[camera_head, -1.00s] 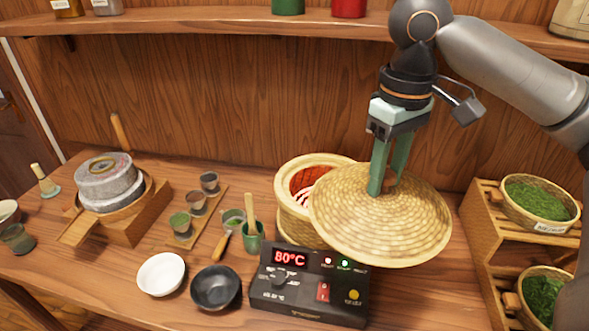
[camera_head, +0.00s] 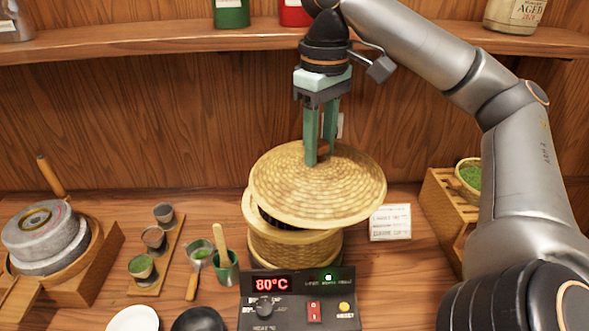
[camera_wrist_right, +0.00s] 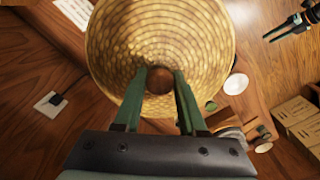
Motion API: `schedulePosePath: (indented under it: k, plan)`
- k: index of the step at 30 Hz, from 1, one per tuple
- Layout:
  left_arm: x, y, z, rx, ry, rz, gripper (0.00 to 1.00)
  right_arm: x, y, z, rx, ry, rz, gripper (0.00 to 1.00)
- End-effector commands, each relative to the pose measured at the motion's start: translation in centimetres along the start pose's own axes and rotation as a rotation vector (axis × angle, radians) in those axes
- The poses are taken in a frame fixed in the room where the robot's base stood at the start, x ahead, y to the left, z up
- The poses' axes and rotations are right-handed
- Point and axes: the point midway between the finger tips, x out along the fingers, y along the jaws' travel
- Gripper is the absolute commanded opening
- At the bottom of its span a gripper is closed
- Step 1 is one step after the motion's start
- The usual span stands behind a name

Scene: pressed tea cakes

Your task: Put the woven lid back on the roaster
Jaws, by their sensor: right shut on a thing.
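The woven lid (camera_head: 330,195) is a round, straw-coloured cone with a small dark knob on top. My right gripper (camera_head: 318,160) is shut on its knob. In the right wrist view the lid (camera_wrist_right: 160,35) fills the upper middle, with the knob between the fingers of my right gripper (camera_wrist_right: 161,76). The roaster (camera_head: 290,248) is a round woven basket body directly below the lid. The lid covers most of its mouth but sits offset to the right and looks tilted, with a dark gap at the left front. Contact with the rim cannot be told. My left gripper is not identifiable in the head view.
A control box (camera_head: 300,300) reading 80°C stands in front of the roaster. A green cup (camera_head: 226,268) with a wooden tool is to its left, near a tray of small cups (camera_head: 155,255). A stone mill (camera_head: 45,235) is far left. A white card (camera_head: 390,222) stands right.

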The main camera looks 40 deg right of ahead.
Motion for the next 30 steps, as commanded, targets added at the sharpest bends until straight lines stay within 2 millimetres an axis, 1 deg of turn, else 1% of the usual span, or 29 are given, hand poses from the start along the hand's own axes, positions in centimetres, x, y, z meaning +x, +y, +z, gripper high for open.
schedulePosePath:
  k: [1, 8, 14, 15, 18, 23, 26, 30]
  plan:
    - [0.0, 0.0, 0.0, 0.000, 0.000, 0.000, 0.50, 0.4, 0.2, -0.8, -0.001, -0.004, -0.001, 0.00]
    - [0.0, 0.0, 0.1, 0.000, -0.001, 0.000, 0.50, 2.3, 1.9, -4.3, -0.001, -0.006, -0.003, 0.00]
    - [0.0, 0.0, 0.1, -0.001, -0.002, 0.001, 0.50, 4.2, 2.5, -5.6, -0.001, -0.004, -0.002, 0.00]
    - [0.2, 0.0, 0.4, -0.001, -0.001, 0.001, 0.50, 5.1, 2.8, -6.2, 0.000, -0.003, -0.002, 0.00]
    - [0.5, 0.0, 0.6, -0.001, -0.001, 0.001, 0.50, 6.4, 3.2, -7.1, -0.001, -0.002, -0.001, 0.00]
    - [0.2, 0.0, 0.4, -0.001, -0.003, 0.000, 0.50, 7.1, 3.6, -7.9, -0.001, 0.001, -0.001, 0.00]
    - [0.1, 0.0, 0.3, -0.001, -0.003, 0.000, 0.50, 8.1, 4.0, -8.6, -0.001, -0.001, 0.001, 0.00]
    - [0.0, 0.0, 0.1, -0.001, -0.002, 0.000, 0.50, 10.2, 3.9, -8.5, -0.002, -0.001, 0.001, 0.00]
